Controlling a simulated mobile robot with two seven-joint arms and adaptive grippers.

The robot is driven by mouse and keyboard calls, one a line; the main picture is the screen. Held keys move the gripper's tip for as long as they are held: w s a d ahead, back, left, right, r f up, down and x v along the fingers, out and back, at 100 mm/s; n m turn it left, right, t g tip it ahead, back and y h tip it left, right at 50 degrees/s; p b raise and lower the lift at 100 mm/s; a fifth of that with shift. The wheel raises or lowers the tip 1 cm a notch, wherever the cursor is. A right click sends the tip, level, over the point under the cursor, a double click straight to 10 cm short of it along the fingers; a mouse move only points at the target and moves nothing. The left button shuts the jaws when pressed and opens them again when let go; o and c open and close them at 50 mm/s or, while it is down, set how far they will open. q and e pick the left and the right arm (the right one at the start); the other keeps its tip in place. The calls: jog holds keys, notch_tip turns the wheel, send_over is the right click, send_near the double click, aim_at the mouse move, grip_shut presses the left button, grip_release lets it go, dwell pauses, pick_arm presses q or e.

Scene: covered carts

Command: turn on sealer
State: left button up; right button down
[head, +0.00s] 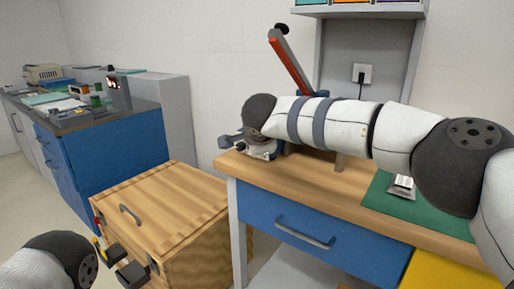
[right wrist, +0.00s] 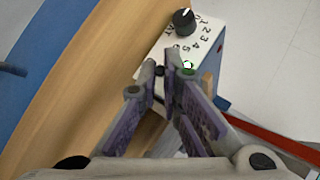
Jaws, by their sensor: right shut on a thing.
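The sealer is on the wooden bench, mostly behind my right arm in the head view, with its red lever (head: 290,62) raised. In the right wrist view its white panel (right wrist: 212,50) carries a black knob (right wrist: 184,21), printed numbers and a small lit green lamp (right wrist: 188,65). My right gripper (right wrist: 166,76) is shut at the panel's near edge, just below the knob and beside the lamp. What lies between its tips is hidden, apparently a part of the sealer. It also shows in the head view (head: 232,140). My left gripper (head: 122,264) is open and empty, low beside the crate.
A wooden crate (head: 165,200) with handles stands left of the bench (head: 340,185). A green mat (head: 440,212) with a small pale item (head: 403,185) lies on the bench's right part. A wall socket (head: 362,74) is behind. A blue counter (head: 105,150) with devices stands further left.

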jog(key=c, duration=2)
grip_release()
jog(key=shift+c, duration=0.2)
jog(key=v, duration=1.2)
